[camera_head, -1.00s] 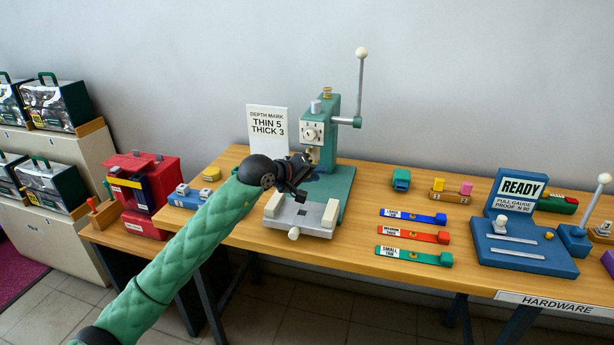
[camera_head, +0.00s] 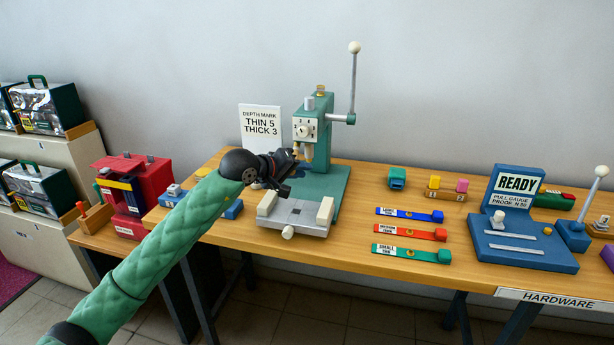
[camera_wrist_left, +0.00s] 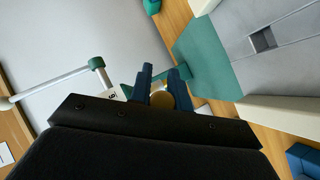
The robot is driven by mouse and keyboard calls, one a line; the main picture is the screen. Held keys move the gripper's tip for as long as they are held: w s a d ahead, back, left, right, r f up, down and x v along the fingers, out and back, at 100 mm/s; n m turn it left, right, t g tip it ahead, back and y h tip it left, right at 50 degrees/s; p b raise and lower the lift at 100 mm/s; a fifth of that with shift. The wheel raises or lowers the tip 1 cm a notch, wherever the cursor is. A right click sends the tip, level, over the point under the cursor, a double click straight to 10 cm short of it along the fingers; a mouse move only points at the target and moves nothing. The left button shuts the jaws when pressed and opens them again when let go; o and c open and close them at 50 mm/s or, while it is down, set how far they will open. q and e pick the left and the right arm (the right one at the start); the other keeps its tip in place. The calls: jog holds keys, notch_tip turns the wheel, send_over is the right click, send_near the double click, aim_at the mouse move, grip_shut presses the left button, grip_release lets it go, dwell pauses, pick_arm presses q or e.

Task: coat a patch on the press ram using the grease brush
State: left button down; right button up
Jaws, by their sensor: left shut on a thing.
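The green press (camera_head: 323,125) stands on the wooden table, with a white dial and a lever with a white ball on its right. Its short brassy ram (camera_head: 308,153) shows under the head. My left gripper (camera_head: 290,163) is just left of the ram and below the head; I cannot tell if what it holds touches the ram. In the left wrist view the gripper (camera_wrist_left: 163,85) has a mustard-yellow rounded thing (camera_wrist_left: 162,100) between its dark fingers, seemingly part of the grease brush. The bristles are not clear. My right gripper is not in view.
The press bed with pale blocks (camera_head: 295,217) lies below my gripper. Blue, red and green labelled strips (camera_head: 410,233) lie to the right, before the blue READY gauge (camera_head: 515,225). A depth-mark card (camera_head: 260,130) stands behind. A red machine (camera_head: 135,180) stands left.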

pick_arm(q)
jog(key=shift+w+a, duration=0.15)
jog(key=shift+a, duration=0.5)
jog(key=shift+b, duration=0.3)
jog(key=shift+s+a+f+b, duration=0.1)
jog(key=shift+s+a+b, duration=0.1)
jog(key=shift+s+b, duration=0.35)
jog(key=s+b, duration=0.1)
jog(key=s, duration=0.1)
jog(key=s+a+b, duration=0.1)
jog(key=s, duration=0.1)
jog(key=shift+s+a, duration=0.2)
jog(key=shift+s, duration=0.15)
